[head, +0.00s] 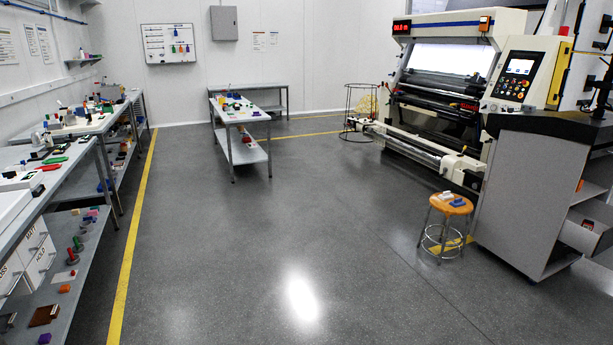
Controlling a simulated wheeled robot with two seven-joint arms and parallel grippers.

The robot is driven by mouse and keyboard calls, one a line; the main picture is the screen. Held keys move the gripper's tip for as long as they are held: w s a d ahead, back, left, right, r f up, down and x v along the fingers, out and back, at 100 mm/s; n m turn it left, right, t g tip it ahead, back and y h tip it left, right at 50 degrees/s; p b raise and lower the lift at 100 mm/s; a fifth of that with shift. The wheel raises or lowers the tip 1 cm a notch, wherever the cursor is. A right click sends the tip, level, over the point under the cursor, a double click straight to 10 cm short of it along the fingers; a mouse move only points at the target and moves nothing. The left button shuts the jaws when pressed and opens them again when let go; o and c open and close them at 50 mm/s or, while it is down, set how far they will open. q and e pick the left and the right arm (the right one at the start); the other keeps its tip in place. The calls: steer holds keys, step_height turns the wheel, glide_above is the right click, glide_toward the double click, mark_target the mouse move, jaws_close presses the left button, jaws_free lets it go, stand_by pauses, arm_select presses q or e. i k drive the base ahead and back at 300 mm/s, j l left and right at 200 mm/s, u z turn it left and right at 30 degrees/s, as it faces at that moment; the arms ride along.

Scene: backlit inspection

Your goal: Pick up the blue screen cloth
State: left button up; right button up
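A small blue item (457,202) lies on the orange seat of a round stool (437,206) at the right, beside a pale item (446,195). The blue item may be the blue screen cloth, but it is too small to tell. Other small blue things show on the benches at the left, also too small to identify. Neither of my grippers is in view.
A large inspection machine (440,95) and a grey cabinet (530,190) stand at the right, near the stool. Cluttered benches line the left wall. A small table (243,115) stands at the back middle. The grey floor (260,220) between is clear.

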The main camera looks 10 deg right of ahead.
mark_target(458, 202)
steer(key=i+l+z, duration=0.2)
steer(key=z, duration=0.25)
steer(key=i+z, duration=0.9)
steer(key=i+j+z, duration=0.2)
steer(key=z, duration=0.25)
steer(key=i+l, duration=0.1)
steer(key=i, duration=0.3)
steer(key=i+l+u, duration=0.1)
steer(key=i, duration=0.35)
steer(key=i+l, duration=0.1)
steer(key=i, duration=0.3)
steer(key=i+l+u, duration=0.15)
steer(key=i+u, duration=0.15)
steer(key=i+l+u, duration=0.25)
steer(key=i, duration=0.15)
